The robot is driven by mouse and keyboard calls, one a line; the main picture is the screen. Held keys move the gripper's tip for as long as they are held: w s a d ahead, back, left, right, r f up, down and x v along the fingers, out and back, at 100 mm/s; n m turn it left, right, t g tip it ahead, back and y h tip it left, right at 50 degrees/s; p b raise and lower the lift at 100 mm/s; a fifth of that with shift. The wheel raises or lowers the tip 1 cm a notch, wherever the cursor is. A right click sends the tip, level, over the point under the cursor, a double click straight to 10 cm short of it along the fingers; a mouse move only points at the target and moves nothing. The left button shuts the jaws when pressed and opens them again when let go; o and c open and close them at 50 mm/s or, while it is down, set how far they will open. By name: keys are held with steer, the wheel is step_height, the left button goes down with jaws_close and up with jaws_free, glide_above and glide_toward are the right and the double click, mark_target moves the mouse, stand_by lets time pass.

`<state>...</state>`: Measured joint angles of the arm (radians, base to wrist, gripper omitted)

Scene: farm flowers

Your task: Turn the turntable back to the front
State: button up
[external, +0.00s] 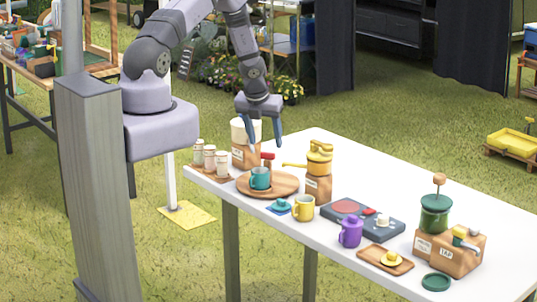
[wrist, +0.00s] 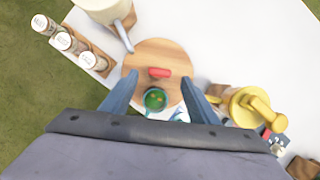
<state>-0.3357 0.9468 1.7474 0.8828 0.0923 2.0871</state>
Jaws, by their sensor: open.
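The turntable (external: 287,184) is a round wooden disc at the left end of the white table; it also shows in the wrist view (wrist: 150,55). A red handle (external: 267,158) stands up from it, seen as a short red bar in the wrist view (wrist: 159,72). A teal mug (external: 260,178) stands on the disc near its front edge; in the wrist view (wrist: 155,99) its top shows a dark green inside. My gripper (external: 265,146) is open and empty above the turntable, pointing down. In the wrist view its blue fingers lie on either side of the mug and handle, apart from both.
Labelled jars (external: 210,158) stand left of the turntable and a cream container (external: 240,131) behind it. A yellow pot (external: 319,160) on a wooden block stands to its right. A yellow mug (external: 303,207) and a purple mug (external: 350,232) stand in front. The table's back right is clear.

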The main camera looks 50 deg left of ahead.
steer(key=shift+v, duration=1.45)
steer(key=shift+w+f, duration=0.1)
steer(key=shift+f, duration=0.1)
steer(key=c, duration=1)
steer(key=shift+w+a+f+n+b, duration=0.25)
steer(key=shift+n+b, duration=0.15)
steer(key=shift+b, duration=0.15)
jaws_close()
steer(key=n+b, duration=0.1)
steer(key=b, duration=0.1)
steer(key=w+f+n+y+b, duration=0.1)
steer(key=b, duration=0.1)
steer(key=a+f+n+g+b, duration=0.1)
steer(key=n+b, duration=0.1)
steer(key=shift+w+f+y, duration=0.15)
steer(key=shift+w+y, duration=0.15)
steer(key=n+b, duration=0.1)
steer(key=n+g+b, duration=0.1)
steer(key=n+b, duration=0.1)
steer(key=d+f+n+b, duration=0.1)
steer(key=b, duration=0.1)
steer(key=shift+w+f, duration=0.1)
steer(key=shift+w, duration=0.25)
steer(key=s+d+n+g+h+b, duration=0.1)
steer(key=d+n+g+b, duration=0.2)
steer(key=d+n+b, duration=0.6)
steer(key=shift+s+b, duration=0.3)
steer(key=shift+b, duration=0.15)
